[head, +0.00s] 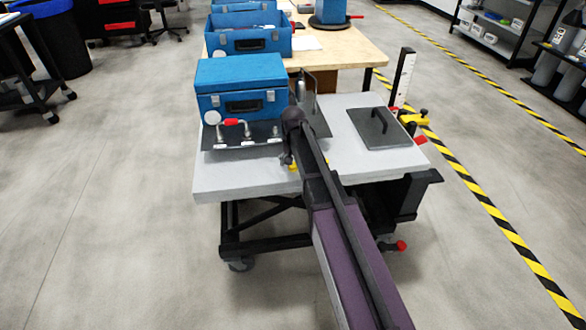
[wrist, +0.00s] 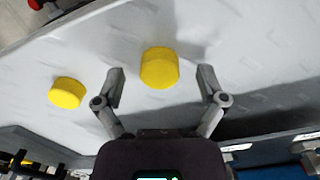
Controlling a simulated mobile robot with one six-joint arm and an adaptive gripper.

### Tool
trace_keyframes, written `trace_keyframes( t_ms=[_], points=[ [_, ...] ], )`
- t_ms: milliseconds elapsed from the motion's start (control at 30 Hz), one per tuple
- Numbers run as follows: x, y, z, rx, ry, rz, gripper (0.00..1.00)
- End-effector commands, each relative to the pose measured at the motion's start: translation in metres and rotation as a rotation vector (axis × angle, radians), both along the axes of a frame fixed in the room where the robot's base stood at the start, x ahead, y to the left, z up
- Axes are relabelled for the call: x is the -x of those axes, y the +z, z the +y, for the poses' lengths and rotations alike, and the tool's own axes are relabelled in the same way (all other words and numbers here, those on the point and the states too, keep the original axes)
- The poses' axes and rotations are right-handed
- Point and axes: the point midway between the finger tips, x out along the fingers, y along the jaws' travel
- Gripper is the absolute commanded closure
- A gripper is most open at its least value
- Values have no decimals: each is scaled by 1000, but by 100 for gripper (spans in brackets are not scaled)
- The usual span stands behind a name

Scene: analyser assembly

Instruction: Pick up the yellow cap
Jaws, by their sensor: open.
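In the wrist view, a yellow cap (wrist: 160,67) sits on the light grey table top, between and slightly beyond the fingertips of my open gripper (wrist: 161,82). There is a clear gap on both sides, and neither finger touches it. A second, similar yellow cap (wrist: 67,92) lies to the left, outside the left finger. In the head view, my gripper (head: 287,159) is low over the cart top, partly hidden by my arm. A bit of yellow (head: 294,167) shows beside it.
The cart top (head: 240,176) carries a blue case (head: 240,85) at back left, a red-handled clamp (head: 236,122) before it, and a dark handled plate (head: 380,128) at right. A black upright plate (head: 318,112) stands behind my arm. The front left of the top is clear.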

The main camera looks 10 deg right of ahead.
Motion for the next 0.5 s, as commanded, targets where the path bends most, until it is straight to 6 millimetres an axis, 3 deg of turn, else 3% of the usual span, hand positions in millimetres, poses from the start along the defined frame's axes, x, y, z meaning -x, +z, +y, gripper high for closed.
trace_keyframes(
  t_ms=[467,500],
  points=[
    [0,0,0,0,0,0,9],
    [0,0,0,0,0,0,18]
  ],
)
